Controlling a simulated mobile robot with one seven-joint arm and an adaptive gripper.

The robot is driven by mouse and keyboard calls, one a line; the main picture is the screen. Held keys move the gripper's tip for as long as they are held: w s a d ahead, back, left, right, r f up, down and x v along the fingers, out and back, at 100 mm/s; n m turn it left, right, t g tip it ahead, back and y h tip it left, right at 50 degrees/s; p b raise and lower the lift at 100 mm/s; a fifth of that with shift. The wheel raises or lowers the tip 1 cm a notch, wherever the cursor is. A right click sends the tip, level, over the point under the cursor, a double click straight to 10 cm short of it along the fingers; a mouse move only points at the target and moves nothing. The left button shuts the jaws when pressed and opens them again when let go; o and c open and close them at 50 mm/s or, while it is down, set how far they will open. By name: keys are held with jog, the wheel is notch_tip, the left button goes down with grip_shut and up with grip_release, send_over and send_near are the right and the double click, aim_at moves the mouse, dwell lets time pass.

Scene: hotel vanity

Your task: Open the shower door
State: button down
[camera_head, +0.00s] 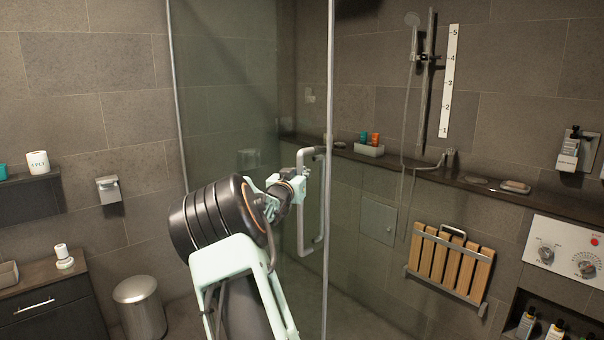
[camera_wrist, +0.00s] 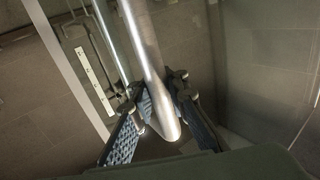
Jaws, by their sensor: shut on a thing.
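The glass shower door (camera_head: 230,110) stands in the middle of the head view, with a metal frame edge on its right. Its pale D-shaped handle (camera_head: 301,225) runs upright near that edge. My gripper (camera_head: 303,175) is at the upper part of the handle, and my arm partly hides the door's lower left. In the wrist view the handle bar (camera_wrist: 146,60) runs down between the two dark padded fingers of my gripper (camera_wrist: 160,110). The fingers are closed around the bar. Whether the door is ajar is hard to tell.
A control panel (camera_head: 568,250) is at the right. A bin (camera_head: 140,308) and a dark cabinet (camera_head: 50,310) stand at the left.

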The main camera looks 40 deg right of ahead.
jog(key=shift+w+a+f, duration=0.5)
jog(key=shift+a+f, duration=0.1)
jog(key=shift+a, duration=0.1)
jog(key=c, duration=1.8)
grip_release()
jog(key=shift+a+r, duration=0.2)
jog(key=shift+a, duration=0.05)
jog(key=shift+c, duration=0.2)
jog(key=shift+r, duration=0.1)
jog(key=shift+s+d+r, duration=0.1)
jog(key=shift+d+r, duration=0.1)
jog(key=shift+d, duration=0.1)
jog(key=shift+s, duration=0.1)
jog(key=v, duration=1.2)
